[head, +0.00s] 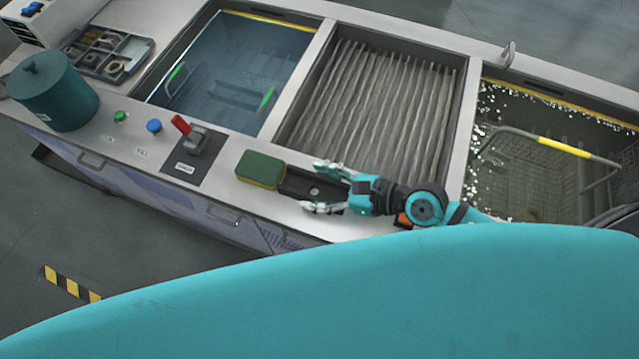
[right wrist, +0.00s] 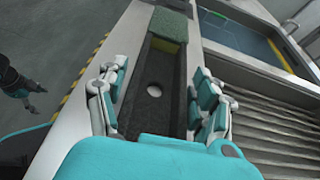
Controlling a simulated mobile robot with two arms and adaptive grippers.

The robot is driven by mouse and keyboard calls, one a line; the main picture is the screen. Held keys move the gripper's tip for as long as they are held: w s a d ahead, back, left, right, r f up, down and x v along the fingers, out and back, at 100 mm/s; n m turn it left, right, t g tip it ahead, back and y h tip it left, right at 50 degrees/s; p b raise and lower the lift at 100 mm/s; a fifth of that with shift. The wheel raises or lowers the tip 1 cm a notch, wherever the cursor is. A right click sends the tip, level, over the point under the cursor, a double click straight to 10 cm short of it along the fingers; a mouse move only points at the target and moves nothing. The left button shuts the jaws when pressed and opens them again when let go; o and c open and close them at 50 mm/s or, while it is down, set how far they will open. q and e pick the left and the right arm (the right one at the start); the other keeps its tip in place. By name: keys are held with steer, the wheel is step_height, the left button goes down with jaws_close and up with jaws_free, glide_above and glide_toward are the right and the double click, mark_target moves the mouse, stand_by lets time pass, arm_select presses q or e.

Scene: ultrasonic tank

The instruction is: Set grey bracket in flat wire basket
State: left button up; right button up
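My left gripper (right wrist: 37,99) shows small at the left of the right wrist view, fingers apart and empty. A wire basket with green handles (head: 266,98) lies in the left tank. Another, with a yellow handle (head: 564,147), is in the right tank. I cannot tell which is the flat one.
A green and yellow sponge (head: 260,170) lies at the dark piece's left end. A red-handled switch (head: 190,136), two buttons and a teal pot (head: 55,92) stand further left. A slatted middle basin (head: 372,98) separates the tanks. A divided tray (head: 110,52) sits at back left.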

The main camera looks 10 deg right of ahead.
steer(key=shift+o, duration=0.7)
steer(key=shift+r, duration=0.15)
